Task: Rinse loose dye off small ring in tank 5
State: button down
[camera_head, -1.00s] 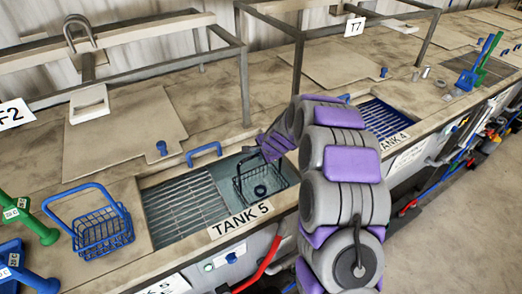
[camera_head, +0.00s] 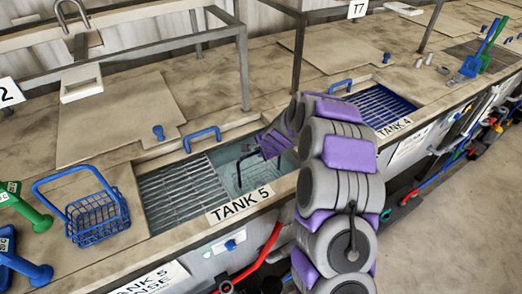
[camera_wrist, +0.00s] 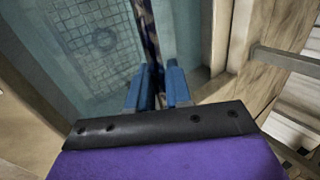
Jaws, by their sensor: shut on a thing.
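Tank 5 (camera_head: 240,204) is open on its right half, with greenish water in it. My gripper (camera_head: 268,150) is over this opening and is shut on the dark handle (camera_head: 238,170) of a wire basket. The wrist view shows the blue fingers of my gripper (camera_wrist: 158,88) closed around the handle (camera_wrist: 151,35). The basket (camera_wrist: 75,40) looks faint and under the water there. A small dark ring (camera_wrist: 104,39) shows inside the basket. In the head view the basket's body is hardly visible and I cannot make out the ring.
A slatted metal grate (camera_head: 182,193) covers the left half of tank 5. A blue wire basket (camera_head: 95,217) stands on the bench at the left, beside green (camera_head: 22,205) and blue tools (camera_head: 18,268). A blue handle (camera_head: 202,138) stands behind tank 5.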

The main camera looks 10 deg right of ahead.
jog(key=shift+a, duration=0.2)
jog(key=shift+w+d+r, duration=0.1)
jog(key=shift+w+d, duration=0.25)
jog(key=shift+d, duration=0.95)
jog(key=shift+s+a+p, duration=0.15)
jog(key=shift+s+a, duration=0.05)
jog(key=shift+a, duration=0.55)
jog(key=shift+s+a+p, duration=0.15)
jog(key=shift+a, duration=0.55)
jog(key=shift+s+a, duration=0.3)
jog(key=shift+a, duration=0.55)
jog(key=shift+w+d, duration=0.2)
jog(key=shift+d, duration=0.45)
jog(key=shift+w+d, duration=0.2)
jog(key=shift+d, duration=0.4)
